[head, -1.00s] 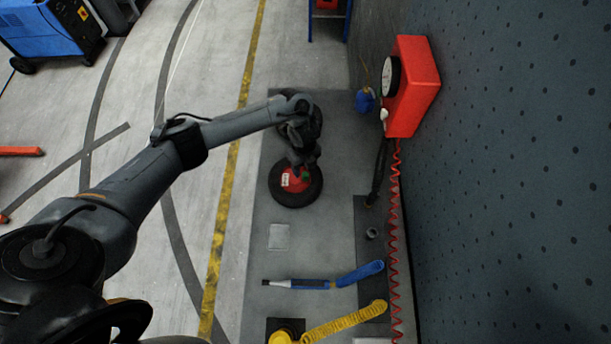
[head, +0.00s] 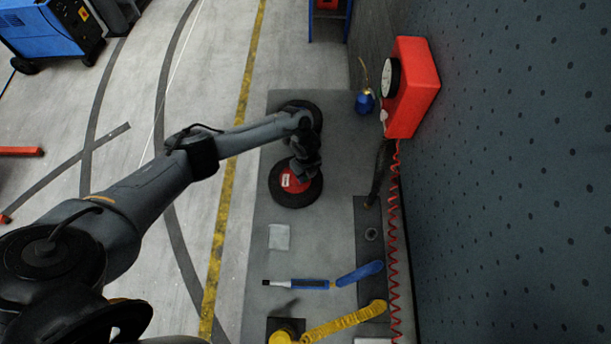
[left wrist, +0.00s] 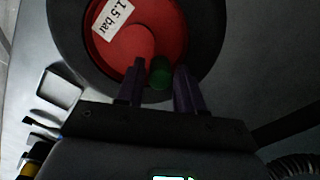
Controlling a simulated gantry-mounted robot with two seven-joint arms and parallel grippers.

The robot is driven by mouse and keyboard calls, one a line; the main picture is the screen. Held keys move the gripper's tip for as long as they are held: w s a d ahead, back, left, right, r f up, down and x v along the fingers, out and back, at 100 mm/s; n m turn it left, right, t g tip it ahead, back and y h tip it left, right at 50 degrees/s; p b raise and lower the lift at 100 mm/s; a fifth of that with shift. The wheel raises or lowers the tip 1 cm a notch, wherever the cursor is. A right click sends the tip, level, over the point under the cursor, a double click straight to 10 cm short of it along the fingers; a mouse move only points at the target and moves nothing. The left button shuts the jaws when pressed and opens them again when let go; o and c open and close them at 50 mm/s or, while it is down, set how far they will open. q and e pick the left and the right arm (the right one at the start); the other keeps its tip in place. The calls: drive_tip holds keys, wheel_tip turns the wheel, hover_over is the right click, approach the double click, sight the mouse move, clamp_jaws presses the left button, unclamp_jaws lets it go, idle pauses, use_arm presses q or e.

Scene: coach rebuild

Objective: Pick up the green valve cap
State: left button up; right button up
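The green valve cap (left wrist: 160,73) shows in the left wrist view, on the red hub of a black-tyred wheel (left wrist: 112,45) with a "1.5 bar" label. My left gripper (left wrist: 159,70) is open, with one dark finger on each side of the cap. The left finger looks close to the cap, and a small gap shows at the right finger. I cannot tell whether either touches it. In the head view, the wheel (head: 283,199) lies flat on the grey bench and my left gripper (head: 304,172) hides the cap. My right gripper is not in view.
A second black tyre (head: 313,110) lies behind, partly under my left arm. A blue can (head: 364,102) and a red gauge box (head: 415,85) stand at the right, with a red coiled hose (head: 393,230).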

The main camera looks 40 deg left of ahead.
use_arm(q)
drive_tip(key=c, duration=0.5)
drive_tip(key=shift+o, duration=0.2)
drive_tip(key=shift+r, duration=0.1)
drive_tip(key=shift+r, duration=0.4)
wheel_tip(320, 180, up, 3)
drive_tip(key=shift+r, duration=0.15)
drive_tip(key=s+d+r+p, duration=0.2)
drive_tip(key=d+r+p, duration=0.4)
drive_tip(key=d+r, duration=0.4)
drive_tip(key=shift+s+d+r+p, duration=0.3)
drive_tip(key=shift+d+r+p, duration=0.1)
drive_tip(key=shift+d, duration=0.25)
